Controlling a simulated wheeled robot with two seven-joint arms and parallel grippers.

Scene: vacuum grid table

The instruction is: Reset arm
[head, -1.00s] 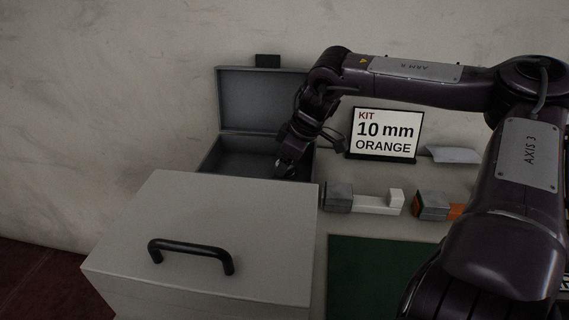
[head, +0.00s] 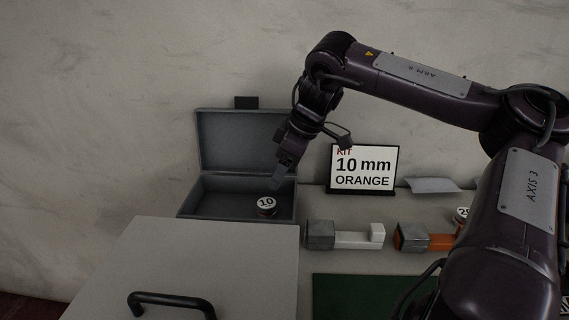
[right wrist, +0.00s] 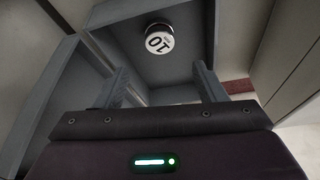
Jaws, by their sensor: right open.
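My right gripper (head: 281,176) is above the open grey case at the back of the table. In the right wrist view its two fingers (right wrist: 165,88) are apart with nothing between them. A round piece marked 10 (head: 266,205) lies inside the case (head: 215,206), near its right side. It also shows in the right wrist view (right wrist: 159,40), beyond the fingertips and apart from them. My right arm crosses the right half of the head view and hides part of the table. My left gripper is not in view.
A sign (head: 363,169) reading KIT 10 mm ORANGE stands right of the case. A white-and-grey block piece (head: 352,239) and an orange one (head: 440,242) lie before it. A large box with a black handle (head: 172,299) fills the front left. A green mat (head: 355,297) lies at the front.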

